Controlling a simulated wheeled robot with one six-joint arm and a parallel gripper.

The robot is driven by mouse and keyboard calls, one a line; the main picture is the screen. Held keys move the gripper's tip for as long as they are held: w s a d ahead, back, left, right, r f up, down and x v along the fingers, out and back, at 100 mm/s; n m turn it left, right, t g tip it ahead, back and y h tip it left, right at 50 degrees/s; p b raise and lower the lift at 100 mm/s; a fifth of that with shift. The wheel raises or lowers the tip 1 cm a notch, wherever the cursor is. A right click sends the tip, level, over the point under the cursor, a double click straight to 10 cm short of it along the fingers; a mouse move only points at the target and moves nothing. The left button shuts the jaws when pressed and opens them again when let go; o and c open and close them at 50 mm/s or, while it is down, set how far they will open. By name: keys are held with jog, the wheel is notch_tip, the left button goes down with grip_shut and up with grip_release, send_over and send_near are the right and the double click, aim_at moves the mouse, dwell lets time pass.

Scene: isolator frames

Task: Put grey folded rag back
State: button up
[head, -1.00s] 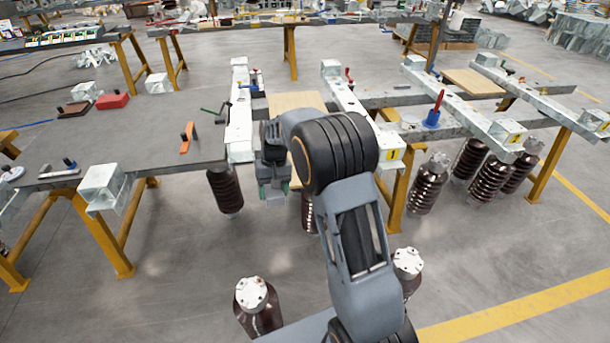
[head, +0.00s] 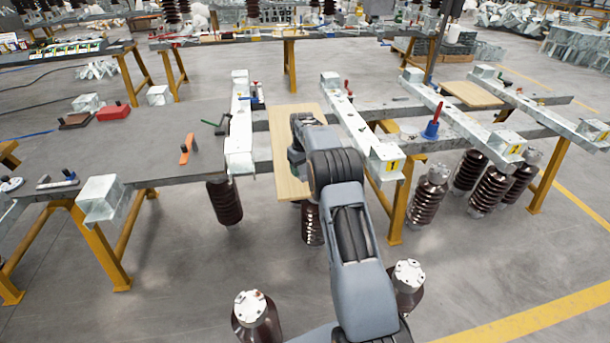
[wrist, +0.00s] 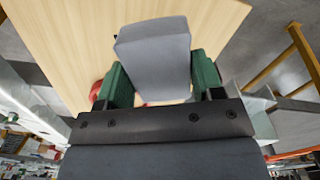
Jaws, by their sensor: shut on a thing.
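The grey folded rag (wrist: 153,52) shows in the wrist view as a thick grey block. My gripper (wrist: 160,84) is shut on it, with a green finger on each side. A pale wooden board (wrist: 75,45) lies behind the rag in that view. In the head view, my gripper (head: 296,158) is over the same board (head: 288,188), partly behind my arm; the rag cannot be made out there. Whether the rag touches the board I cannot tell.
White metal beams flank the board, one on the left (head: 240,120) and one on the right (head: 350,120). An orange-handled tool (head: 187,148) and a red box (head: 113,112) lie on the grey table (head: 130,150). A blue and red tool (head: 433,122) stands on the right.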

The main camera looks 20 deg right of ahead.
jog(key=shift+w+d+f, duration=0.35)
jog(key=shift+f, duration=0.2)
jog(key=shift+w+d+f, duration=0.3)
jog(key=shift+f, duration=1.8)
jog(key=o, duration=0.9)
jog(key=shift+c, duration=0.2)
jog(key=shift+r, duration=0.1)
